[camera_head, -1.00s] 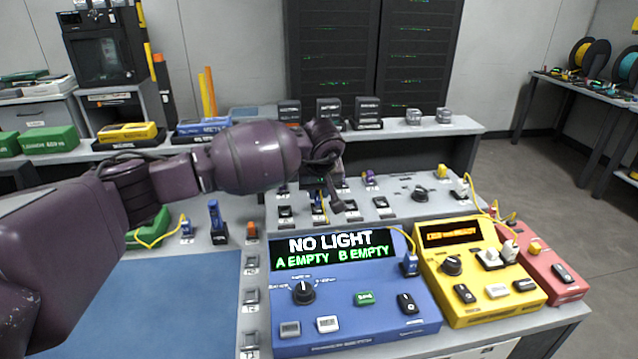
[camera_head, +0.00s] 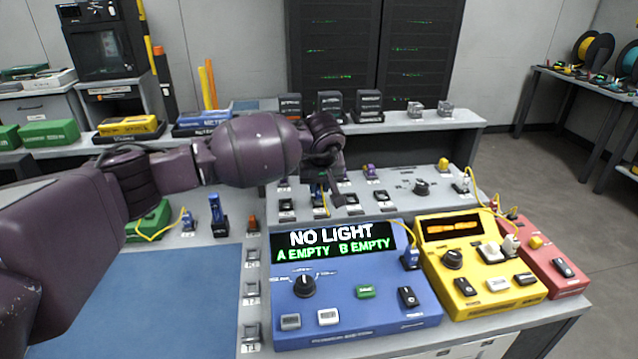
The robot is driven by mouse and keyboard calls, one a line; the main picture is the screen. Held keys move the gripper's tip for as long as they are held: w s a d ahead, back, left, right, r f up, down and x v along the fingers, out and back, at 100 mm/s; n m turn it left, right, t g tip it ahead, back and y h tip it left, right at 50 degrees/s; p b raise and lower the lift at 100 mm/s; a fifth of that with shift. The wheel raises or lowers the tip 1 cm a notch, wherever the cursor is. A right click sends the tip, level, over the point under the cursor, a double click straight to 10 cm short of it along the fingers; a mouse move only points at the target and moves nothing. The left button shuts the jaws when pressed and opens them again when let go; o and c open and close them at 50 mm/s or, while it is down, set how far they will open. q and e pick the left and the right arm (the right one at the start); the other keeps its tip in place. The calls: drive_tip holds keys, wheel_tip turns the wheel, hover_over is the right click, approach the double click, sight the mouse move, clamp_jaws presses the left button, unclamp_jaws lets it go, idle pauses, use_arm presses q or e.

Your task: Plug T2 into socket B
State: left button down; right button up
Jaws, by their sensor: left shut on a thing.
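My left gripper (camera_head: 330,190) reaches in from the left, above the grey panel behind the blue meter. It is shut on a small blue plug (camera_head: 318,196), mostly hidden by the fingers; I cannot read a label on it. Small dark sockets with white labels, such as one (camera_head: 287,206) left of the gripper and one (camera_head: 381,197) right of it, sit on the panel. I cannot tell which is socket B. The holder labelled T2 (camera_head: 252,289) stands left of the meter and looks empty. The blue meter (camera_head: 350,290) reads NO LIGHT, A EMPTY, B EMPTY. My right gripper is not in view.
A yellow device (camera_head: 478,272) and a red device (camera_head: 552,268) stand right of the meter, with yellow cables. A blue plug (camera_head: 410,257) sits at the meter's right edge. A blue mat (camera_head: 160,290) is clear at left. A purple plug (camera_head: 369,171) stands on the panel.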

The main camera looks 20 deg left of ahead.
use_arm(q)
drive_tip(key=shift+f, duration=0.5)
idle(0.6)
drive_tip(key=c, duration=1)
unclamp_jaws()
drive_tip(key=shift+o, duration=0.3)
drive_tip(key=shift+r, duration=0.3)
drive_tip(key=p+v, duration=0.1)
drive_tip(key=v, duration=0.9)
drive_tip(key=shift+s+d, duration=0.1)
drive_tip(key=shift+s, duration=0.1)
